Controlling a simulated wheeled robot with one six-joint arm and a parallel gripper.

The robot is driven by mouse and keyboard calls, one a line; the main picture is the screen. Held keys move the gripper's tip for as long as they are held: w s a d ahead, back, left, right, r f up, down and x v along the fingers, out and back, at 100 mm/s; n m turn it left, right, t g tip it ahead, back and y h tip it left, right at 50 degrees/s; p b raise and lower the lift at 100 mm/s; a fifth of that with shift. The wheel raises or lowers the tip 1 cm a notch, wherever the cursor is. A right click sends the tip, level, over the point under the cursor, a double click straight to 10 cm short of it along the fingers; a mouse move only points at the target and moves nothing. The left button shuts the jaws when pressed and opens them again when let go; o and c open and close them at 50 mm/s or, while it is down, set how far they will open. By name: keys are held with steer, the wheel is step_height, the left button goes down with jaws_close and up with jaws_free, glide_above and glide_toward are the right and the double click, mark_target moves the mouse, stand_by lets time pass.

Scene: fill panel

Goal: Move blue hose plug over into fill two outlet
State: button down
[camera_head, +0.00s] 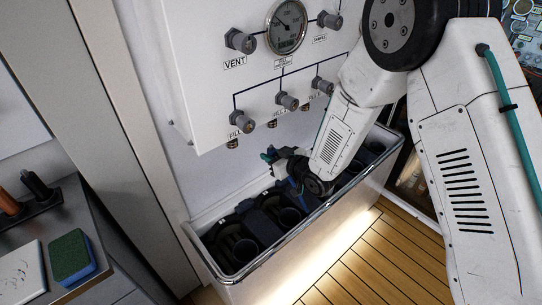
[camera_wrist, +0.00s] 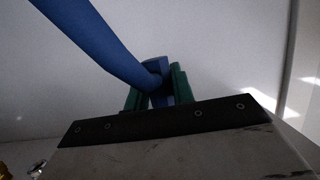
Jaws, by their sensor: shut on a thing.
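My gripper (camera_head: 270,155) is below the white panel, above the bin, with green fingertips pointing left. In the wrist view my gripper (camera_wrist: 158,92) is shut on the blue hose plug (camera_wrist: 156,70), between its two green fingers. A thick blue hose (camera_wrist: 95,32) runs from the plug to the upper left. In the head view the plug is small and hard to make out. The fill two outlet (camera_head: 272,124) is a small brass fitting under the panel's middle lower valve (camera_head: 287,101). It is above the gripper and apart from it. The plug's mating end is not clear.
The fill one outlet (camera_head: 232,143) is to the left of fill two. A long bin (camera_head: 262,262) with dark round holders stands below the panel. A counter (camera_head: 110,262) with a green and blue sponge (camera_head: 71,257) is at lower left. The wall beside the panel is bare.

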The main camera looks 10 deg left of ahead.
steer(key=shift+r, duration=2.9)
steer(key=shift+r, duration=1.55)
steer(key=c, duration=1.1)
jaws_free()
steer(key=v, duration=0.7)
steer(key=shift+s+d, duration=0.25)
steer(key=shift+d, duration=0.05)
steer(key=shift+r, duration=0.15)
